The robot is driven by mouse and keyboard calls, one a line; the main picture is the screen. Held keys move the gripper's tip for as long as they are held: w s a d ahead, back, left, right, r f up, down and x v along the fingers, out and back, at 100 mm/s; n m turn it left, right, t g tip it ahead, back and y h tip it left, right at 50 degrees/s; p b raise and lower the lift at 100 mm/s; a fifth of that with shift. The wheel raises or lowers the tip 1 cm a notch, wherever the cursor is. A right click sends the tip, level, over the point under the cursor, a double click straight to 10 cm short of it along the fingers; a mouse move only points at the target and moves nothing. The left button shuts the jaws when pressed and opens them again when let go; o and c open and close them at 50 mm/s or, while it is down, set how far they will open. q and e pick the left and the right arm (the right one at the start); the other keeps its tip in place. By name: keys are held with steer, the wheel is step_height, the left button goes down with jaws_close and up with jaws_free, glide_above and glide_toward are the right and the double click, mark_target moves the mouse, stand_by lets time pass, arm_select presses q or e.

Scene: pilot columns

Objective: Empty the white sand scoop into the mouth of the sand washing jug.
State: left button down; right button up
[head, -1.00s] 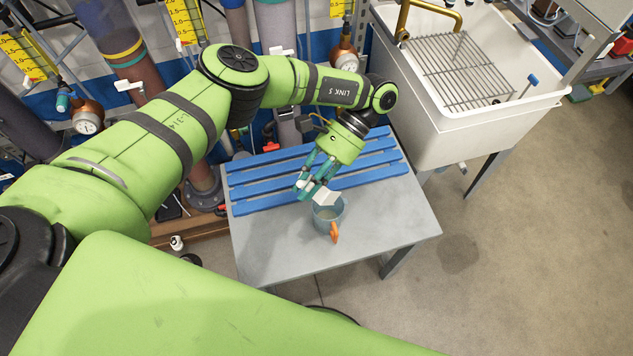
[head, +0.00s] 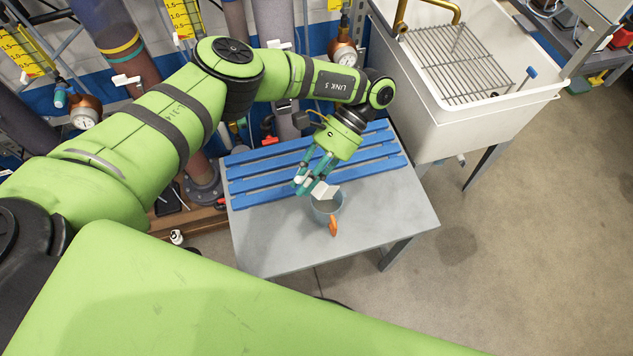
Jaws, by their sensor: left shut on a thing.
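The sand washing jug (head: 323,216) is a grey-blue open vessel with an orange handle (head: 334,228) toward me. It stands upright on a small grey table. My left gripper (head: 311,185), with teal fingers, is shut on the white sand scoop (head: 327,190). The scoop is tilted and sits over the back part of the jug's mouth. I cannot tell whether it touches the rim or whether sand is left in it. The jug's inside is partly hidden by the scoop. My right gripper is not in view.
The grey table (head: 280,245) is bare around the jug. A blue slatted rack (head: 250,186) lies along its back. A white sink (head: 445,125) with a wire grid stands to the right. Upright columns with gauges stand behind. Open floor lies at the right.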

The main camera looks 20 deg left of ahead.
arm_select(q)
steer(key=s+f+t+p, duration=0.1)
steer(key=s+a+f+t+h+p, duration=0.2)
steer(key=s+p, duration=0.1)
steer(key=shift+s+t, duration=0.1)
steer(key=shift+t, duration=0.3)
steer(key=s+f+t, duration=0.1)
steer(key=s+a+f+t+h, duration=0.1)
steer(key=f, duration=0.1)
steer(key=s+f+t+h+b, duration=0.1)
steer(key=f+t, duration=0.1)
steer(key=shift+a, duration=0.15)
